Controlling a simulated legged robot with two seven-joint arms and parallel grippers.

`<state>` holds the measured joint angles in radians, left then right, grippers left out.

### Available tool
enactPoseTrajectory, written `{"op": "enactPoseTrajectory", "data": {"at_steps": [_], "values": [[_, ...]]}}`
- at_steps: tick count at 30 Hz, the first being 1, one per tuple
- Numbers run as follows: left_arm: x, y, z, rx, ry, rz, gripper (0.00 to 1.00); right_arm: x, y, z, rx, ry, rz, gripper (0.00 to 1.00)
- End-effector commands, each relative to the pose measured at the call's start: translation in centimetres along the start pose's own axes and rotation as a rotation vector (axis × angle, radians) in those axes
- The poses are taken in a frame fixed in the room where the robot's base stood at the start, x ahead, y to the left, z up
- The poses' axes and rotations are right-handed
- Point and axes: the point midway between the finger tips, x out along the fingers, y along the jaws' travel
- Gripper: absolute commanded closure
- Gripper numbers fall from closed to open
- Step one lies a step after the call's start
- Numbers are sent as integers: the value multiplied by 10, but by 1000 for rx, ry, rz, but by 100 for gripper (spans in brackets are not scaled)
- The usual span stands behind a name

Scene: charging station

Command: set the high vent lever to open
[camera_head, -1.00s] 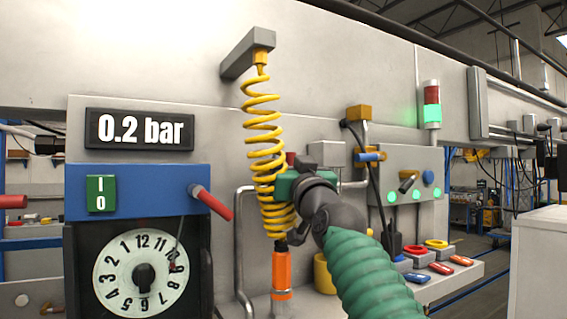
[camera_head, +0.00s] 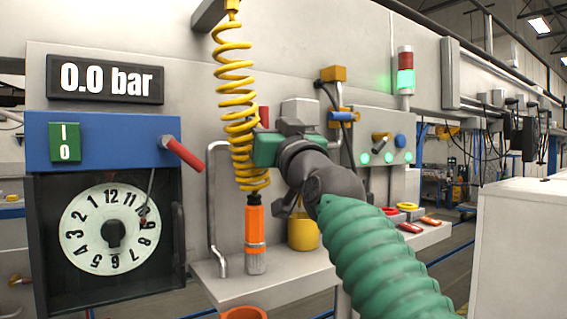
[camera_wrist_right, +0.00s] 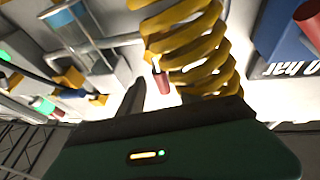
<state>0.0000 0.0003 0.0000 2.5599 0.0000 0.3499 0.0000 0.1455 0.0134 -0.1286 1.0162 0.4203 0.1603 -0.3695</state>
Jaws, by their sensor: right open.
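A small red lever (camera_head: 263,114) shows on the wall behind my right gripper, just right of the yellow coiled hose; I take it for the high vent lever. The right wrist view shows a red handle (camera_wrist_right: 161,82) on a small yellow fitting, beyond the fingers. My right gripper (camera_head: 276,148) is open, with its green body in front of the lever and hiding its lower part. In the wrist view the right gripper (camera_wrist_right: 185,98) shows no object held. I cannot tell whether it touches the lever. The display (camera_head: 105,80) reads 0.0 bar. My left gripper is not in view.
The yellow coiled hose (camera_head: 233,90) hangs close left of the gripper, above an orange tool (camera_head: 255,225). A blue-topped box (camera_head: 95,140) with a red handle (camera_head: 183,154) and dial stands left. A yellow cup (camera_head: 303,232) is on the shelf below.

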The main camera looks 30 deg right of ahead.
Motion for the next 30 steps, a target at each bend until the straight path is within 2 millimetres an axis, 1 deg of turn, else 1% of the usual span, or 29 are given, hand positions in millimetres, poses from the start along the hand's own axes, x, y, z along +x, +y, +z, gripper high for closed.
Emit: {"op": "enactPoseTrajectory", "data": {"at_steps": [1, 6, 9, 12, 16, 30], "values": [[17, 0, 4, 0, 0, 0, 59, -20, 0, 6, 0, 4, -1, 59], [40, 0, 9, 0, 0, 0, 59, -68, 1, 6, -1, 4, 1, 59], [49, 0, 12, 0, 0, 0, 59, -88, 0, 5, -2, 4, 2, 59], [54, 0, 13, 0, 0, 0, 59, -101, 0, 4, 0, 2, 1, 59], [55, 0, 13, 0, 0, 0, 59, -107, 0, 1, -1, 2, 1, 59], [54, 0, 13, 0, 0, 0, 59, -107, 0, 0, -1, 2, 1, 59]]}}
